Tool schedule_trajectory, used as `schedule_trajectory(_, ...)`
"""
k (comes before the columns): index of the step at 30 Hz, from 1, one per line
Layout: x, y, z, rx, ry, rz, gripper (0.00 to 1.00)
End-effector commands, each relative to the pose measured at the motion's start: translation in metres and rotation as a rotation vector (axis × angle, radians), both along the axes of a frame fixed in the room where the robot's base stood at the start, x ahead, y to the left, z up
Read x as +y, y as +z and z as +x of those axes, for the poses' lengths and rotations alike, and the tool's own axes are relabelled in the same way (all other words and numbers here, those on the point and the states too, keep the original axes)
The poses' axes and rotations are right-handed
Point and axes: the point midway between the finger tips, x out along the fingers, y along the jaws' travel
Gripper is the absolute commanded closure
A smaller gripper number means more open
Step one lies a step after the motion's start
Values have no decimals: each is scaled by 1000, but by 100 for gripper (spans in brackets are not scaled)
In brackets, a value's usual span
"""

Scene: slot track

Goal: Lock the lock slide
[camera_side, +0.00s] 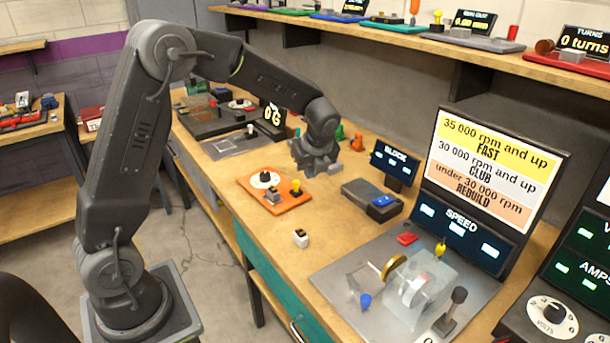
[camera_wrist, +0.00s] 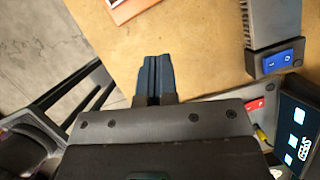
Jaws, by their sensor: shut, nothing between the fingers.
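My gripper (camera_side: 316,168) hangs above the wooden bench, over the area between the orange board and the grey box. In the wrist view its dark fingers (camera_wrist: 155,75) are together with nothing between them. The speed fixture (camera_side: 330,276) is a grey plate at the front right. I cannot tell which part is the lock slide. My gripper is apart from all of these.
An orange board (camera_side: 296,198) with a dial lies left of my gripper. A small white block (camera_side: 300,238) sits near the bench edge. A tall speed display (camera_side: 465,226) stands behind the fixture.

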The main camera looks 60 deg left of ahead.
Motion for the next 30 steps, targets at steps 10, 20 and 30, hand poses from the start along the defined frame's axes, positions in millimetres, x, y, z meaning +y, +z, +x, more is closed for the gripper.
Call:
schedule_trajectory(10,25,-64,4,6,4,-3,100)
schedule_trajectory(20,61,-85,14,-1,4,0,100)
schedule_trajectory(30,72,-84,17,1,1,-1,100)
